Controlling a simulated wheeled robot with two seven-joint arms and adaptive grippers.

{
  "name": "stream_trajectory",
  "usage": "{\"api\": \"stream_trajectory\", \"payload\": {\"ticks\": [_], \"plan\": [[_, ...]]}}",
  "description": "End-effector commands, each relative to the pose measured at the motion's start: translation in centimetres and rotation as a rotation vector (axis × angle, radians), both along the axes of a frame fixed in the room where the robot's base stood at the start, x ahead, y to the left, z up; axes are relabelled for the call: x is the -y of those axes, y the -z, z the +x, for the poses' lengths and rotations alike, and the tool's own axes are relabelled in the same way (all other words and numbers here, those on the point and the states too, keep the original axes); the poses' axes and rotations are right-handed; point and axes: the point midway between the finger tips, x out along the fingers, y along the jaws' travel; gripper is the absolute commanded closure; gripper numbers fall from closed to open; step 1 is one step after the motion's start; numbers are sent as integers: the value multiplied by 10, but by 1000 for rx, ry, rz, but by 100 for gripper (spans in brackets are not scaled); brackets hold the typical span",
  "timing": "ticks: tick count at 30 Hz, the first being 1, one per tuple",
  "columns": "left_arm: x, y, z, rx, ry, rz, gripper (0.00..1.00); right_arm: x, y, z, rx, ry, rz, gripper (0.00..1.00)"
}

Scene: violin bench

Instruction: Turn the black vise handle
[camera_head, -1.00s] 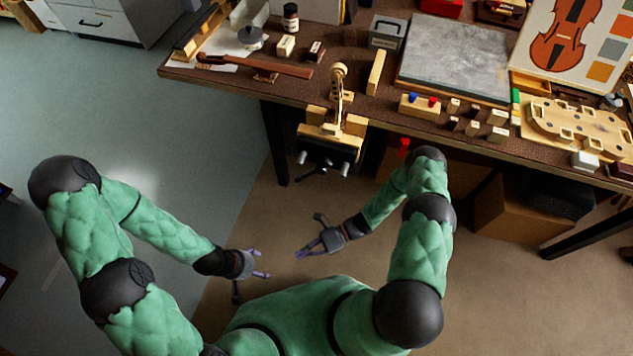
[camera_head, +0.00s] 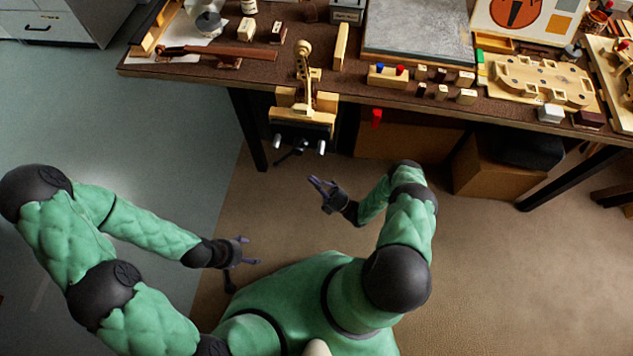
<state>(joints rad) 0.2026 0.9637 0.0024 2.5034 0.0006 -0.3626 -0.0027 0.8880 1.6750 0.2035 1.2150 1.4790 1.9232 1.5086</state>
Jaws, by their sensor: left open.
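The vise (camera_head: 302,130) hangs at the bench's front edge, with pale wooden jaw blocks around a carved scroll piece (camera_head: 303,62). Its black handle (camera_head: 291,152) shows below the jaws, small and dark. My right gripper (camera_head: 322,184) is below and slightly right of the handle in the picture, apart from it, with its fingers spread and empty. My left gripper (camera_head: 248,251) is open and empty, lower and further left, well away from the vise.
The bench (camera_head: 190,70) carries a violin neck (camera_head: 220,51), a grey slab (camera_head: 418,30), small wooden blocks and a pale mould (camera_head: 540,82). A cardboard box (camera_head: 490,175) and bench legs stand below on the right. The floor before the vise is clear.

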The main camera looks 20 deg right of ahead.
Motion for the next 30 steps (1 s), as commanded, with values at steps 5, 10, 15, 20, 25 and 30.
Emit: {"api": "stream_trajectory", "payload": {"ticks": [5,10,15,20,25,30], "plan": [[0,2,0,0,0,0,26,-19,-19,23,2,-6,-2,100],[0,4,0,0,0,0,26,-35,-36,43,2,-4,-2,100],[0,9,0,0,0,0,26,-46,-48,58,1,-3,-3,100],[0,11,0,0,0,0,26,-52,-54,65,0,-2,-2,100],[0,11,0,0,0,0,26,-53,-55,67,0,-1,-2,100],[0,11,0,0,0,0,26,-53,-55,67,0,-1,-2,100]]}}
